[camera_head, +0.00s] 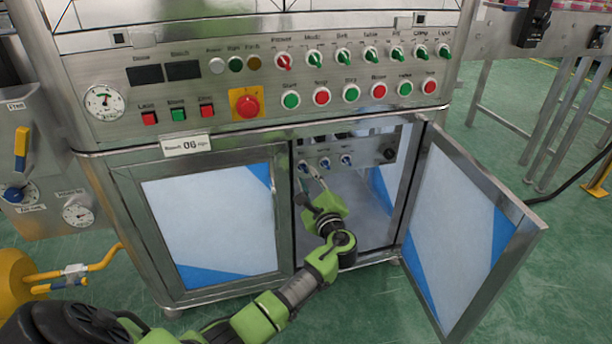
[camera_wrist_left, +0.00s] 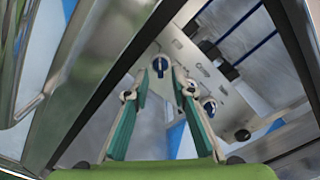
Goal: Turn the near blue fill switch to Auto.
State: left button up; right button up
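Three blue switches sit in a row on a metal panel inside the open cabinet: the left one (camera_head: 303,166), the middle one (camera_head: 325,162) and the right one (camera_head: 347,160). My left gripper (camera_head: 312,173) reaches into the cabinet, its fingertips just in front of the left switch. In the left wrist view, my left gripper (camera_wrist_left: 161,82) is open, and a blue switch (camera_wrist_left: 160,66) shows between and just beyond the fingertips. Contact cannot be told. Another blue switch (camera_wrist_left: 209,106) is beside the right finger. Position labels are too small to read. My right gripper is not in view.
The open cabinet door (camera_head: 470,220) stands to the right of my arm; the closed door (camera_head: 215,220) is at left. A black knob (camera_head: 389,154) is at the panel's right end. Above is the control panel with a red emergency button (camera_head: 248,106). Space below the switches is clear.

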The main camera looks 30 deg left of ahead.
pick_arm(q)
jog(key=v, duration=0.9)
jog(key=shift+s+d, duration=0.15)
jog(key=shift+s, duration=0.05)
